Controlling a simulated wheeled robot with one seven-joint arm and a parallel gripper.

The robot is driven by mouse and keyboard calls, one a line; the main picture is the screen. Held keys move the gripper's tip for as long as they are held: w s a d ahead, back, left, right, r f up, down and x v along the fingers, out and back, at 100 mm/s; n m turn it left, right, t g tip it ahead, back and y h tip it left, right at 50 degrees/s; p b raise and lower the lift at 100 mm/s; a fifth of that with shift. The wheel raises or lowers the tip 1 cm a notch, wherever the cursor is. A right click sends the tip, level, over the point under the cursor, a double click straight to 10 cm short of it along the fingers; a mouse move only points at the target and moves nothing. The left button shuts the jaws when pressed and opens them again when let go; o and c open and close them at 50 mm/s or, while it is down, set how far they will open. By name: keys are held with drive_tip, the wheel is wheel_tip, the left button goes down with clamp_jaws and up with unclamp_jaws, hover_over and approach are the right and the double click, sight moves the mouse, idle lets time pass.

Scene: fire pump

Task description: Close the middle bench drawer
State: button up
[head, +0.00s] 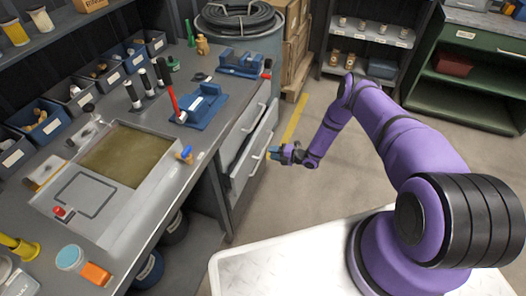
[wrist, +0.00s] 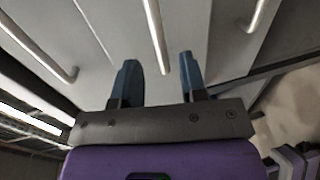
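The grey middle bench drawer (head: 250,160) stands pulled out from the right side of the workbench, with a dark opening showing behind its front. Its pale bar handle (head: 263,142) is on the outer face. My gripper (head: 271,153) is right beside this drawer front, at handle height. In the wrist view my gripper (wrist: 160,80) is open, with two blue fingers apart and nothing held. A bar handle (wrist: 155,35) lies ahead, in line with the gap between the fingers. I cannot tell whether the fingers touch the handle or the drawer face.
The upper drawer (head: 250,120) sits above and looks shut. The bench top (head: 140,215) carries a sunken tray, blue vises (head: 200,105) and parts bins. A grey barrel with coiled hose (head: 238,18) stands behind the bench. The floor (head: 325,165) right of the drawers is clear.

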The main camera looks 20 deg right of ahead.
sight(263, 150)
drive_tip(key=shift+x, duration=2.75)
clamp_jaws()
